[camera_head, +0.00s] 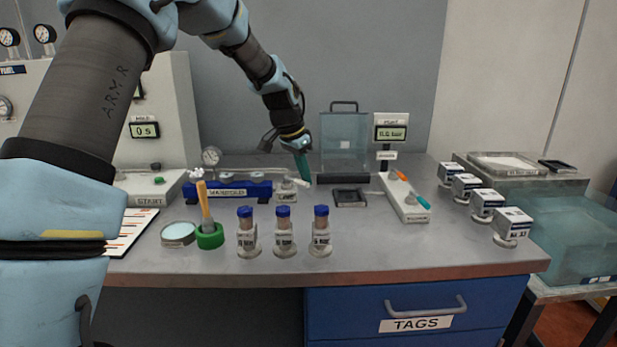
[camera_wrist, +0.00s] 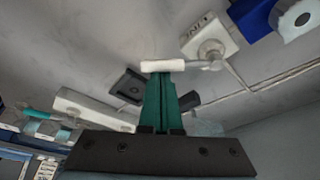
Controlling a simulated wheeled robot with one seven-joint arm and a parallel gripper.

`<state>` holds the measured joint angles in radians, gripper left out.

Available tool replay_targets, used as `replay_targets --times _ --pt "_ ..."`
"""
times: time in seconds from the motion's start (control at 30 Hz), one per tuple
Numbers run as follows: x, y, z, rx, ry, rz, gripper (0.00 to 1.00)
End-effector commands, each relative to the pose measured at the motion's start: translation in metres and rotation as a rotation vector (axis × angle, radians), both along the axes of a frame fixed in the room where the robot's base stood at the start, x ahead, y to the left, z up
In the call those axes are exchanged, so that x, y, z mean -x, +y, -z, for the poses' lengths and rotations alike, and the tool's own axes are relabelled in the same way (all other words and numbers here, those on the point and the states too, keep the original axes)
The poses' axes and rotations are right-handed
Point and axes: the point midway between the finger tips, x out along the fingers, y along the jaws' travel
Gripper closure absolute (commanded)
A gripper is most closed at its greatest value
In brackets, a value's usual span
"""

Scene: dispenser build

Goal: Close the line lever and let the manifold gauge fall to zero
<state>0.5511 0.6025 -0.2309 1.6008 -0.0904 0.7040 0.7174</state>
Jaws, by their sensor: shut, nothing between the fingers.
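The line lever's small pale base (camera_head: 287,190) stands just right of the blue manifold (camera_head: 226,190). In the wrist view the base (camera_wrist: 209,44) carries a thin arm ending in a white crossbar handle (camera_wrist: 176,65). My gripper (camera_head: 306,178) points down at the lever with its teal fingers shut and empty. In the wrist view the fingertips (camera_wrist: 161,76) are right at the handle; I cannot tell whether they touch. The round manifold gauge (camera_head: 211,156) stands above the manifold's left part; its needle is too small to read.
A display post (camera_head: 390,133) with a reading in bar stands behind right. A dark square tray (camera_head: 350,198) and a pale block with orange and teal handles (camera_head: 404,197) lie right of the lever. Several blue-capped vials (camera_head: 284,232) stand in front. Bare bench lies between.

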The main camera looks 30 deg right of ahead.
Motion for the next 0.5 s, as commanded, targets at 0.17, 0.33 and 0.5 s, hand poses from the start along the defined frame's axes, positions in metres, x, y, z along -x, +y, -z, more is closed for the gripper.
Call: replay_targets --times 0.17,0.33,0.5 --pt "0.003 0.012 0.000 0.000 0.002 0.164 1.00" --pt "0.004 0.023 0.000 0.001 0.002 0.320 1.00" --pt "0.005 0.031 -0.001 0.000 0.001 0.459 1.00"
